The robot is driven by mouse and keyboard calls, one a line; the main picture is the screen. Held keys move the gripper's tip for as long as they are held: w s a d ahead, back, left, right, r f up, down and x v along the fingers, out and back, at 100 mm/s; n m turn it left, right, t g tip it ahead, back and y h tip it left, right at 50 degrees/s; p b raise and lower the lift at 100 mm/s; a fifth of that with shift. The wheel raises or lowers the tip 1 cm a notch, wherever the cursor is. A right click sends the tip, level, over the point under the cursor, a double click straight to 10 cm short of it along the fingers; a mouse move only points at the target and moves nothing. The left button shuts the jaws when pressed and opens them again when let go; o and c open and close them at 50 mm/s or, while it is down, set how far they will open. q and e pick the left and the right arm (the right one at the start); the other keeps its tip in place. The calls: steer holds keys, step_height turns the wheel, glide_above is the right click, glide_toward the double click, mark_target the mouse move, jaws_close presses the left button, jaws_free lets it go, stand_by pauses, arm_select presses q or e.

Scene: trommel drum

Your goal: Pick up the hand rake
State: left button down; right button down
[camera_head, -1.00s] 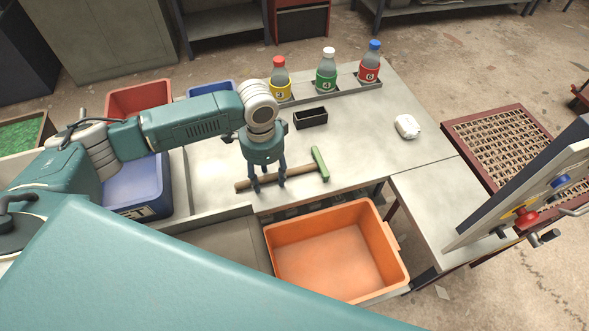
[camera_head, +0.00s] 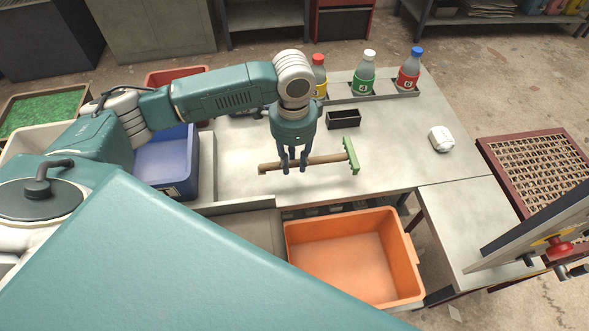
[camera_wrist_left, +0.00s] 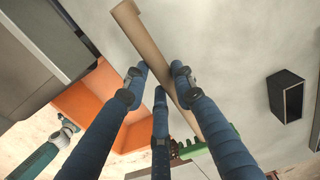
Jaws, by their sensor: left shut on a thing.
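The hand rake has a brown wooden handle (camera_head: 320,160) and a green toothed head (camera_head: 351,155) at its right end. My left gripper (camera_head: 293,168) is shut on the handle, left of its middle, and holds the rake roughly level above the grey table. In the left wrist view the handle (camera_wrist_left: 150,45) runs between the blue fingers (camera_wrist_left: 162,95). The green head (camera_wrist_left: 195,148) is partly hidden behind a finger there.
An orange bin (camera_head: 350,258) stands in front of the table. A small black box (camera_head: 343,119), several bottles in a rack (camera_head: 385,93) and a crumpled white lump (camera_head: 441,139) are on the table. A blue bin (camera_head: 165,165) stands left.

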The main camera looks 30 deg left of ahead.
arm_select(q)
step_height(320, 180, up, 15)
steer(key=b, duration=0.1)
stand_by(0.3)
step_height(320, 180, up, 10)
steer(key=p, duration=1.3)
glide_above(294, 164)
steer(key=shift+f, duration=0.15)
